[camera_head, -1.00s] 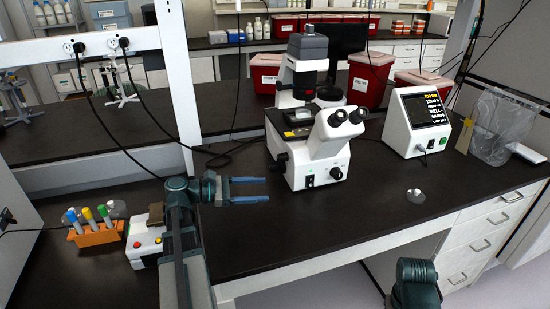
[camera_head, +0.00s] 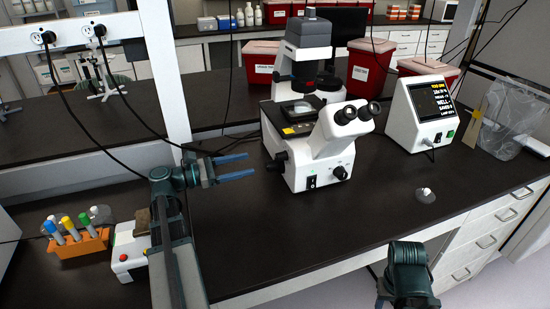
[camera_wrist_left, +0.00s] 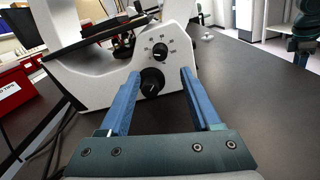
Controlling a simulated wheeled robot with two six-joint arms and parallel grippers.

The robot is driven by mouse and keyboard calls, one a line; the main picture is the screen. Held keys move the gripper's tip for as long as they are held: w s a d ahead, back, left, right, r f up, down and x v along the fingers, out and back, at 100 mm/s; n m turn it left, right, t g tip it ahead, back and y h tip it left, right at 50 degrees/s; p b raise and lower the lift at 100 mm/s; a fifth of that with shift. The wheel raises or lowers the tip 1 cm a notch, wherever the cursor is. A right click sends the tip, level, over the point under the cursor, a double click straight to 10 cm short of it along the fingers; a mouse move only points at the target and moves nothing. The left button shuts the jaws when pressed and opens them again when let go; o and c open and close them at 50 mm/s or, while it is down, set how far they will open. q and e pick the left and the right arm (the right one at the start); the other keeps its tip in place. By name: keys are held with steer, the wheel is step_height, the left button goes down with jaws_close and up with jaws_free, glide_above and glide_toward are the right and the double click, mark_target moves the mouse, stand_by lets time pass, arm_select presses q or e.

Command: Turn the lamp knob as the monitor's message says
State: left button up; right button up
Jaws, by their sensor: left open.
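The white microscope (camera_head: 305,165) stands upright on the black bench. In the left wrist view its white side (camera_wrist_left: 120,85) carries a small black knob with marks around it (camera_wrist_left: 160,50) and a larger black knob (camera_wrist_left: 152,82) below. Another black knob (camera_head: 340,173) is on its front base; I cannot tell which is the lamp knob. My left gripper (camera_head: 256,165) is open and empty, left of the microscope, its fingers (camera_wrist_left: 155,88) pointing toward the larger side knob, apart from it. The monitor (camera_head: 425,112) shows a yellow line over white lines, too small to read surely.
An orange rack of tubes (camera_head: 82,246) and a white box with buttons (camera_head: 128,255) sit at the left. Red bins (camera_head: 368,68) stand behind. A small clear-based item (camera_head: 426,196) lies at the front right. The bench between is clear.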

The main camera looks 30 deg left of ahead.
mark_target(276, 158)
arm_select(q)
steer(key=x, duration=1)
steer(key=shift+w+d, duration=0.1)
steer(key=shift+d, duration=0.1)
jaws_close()
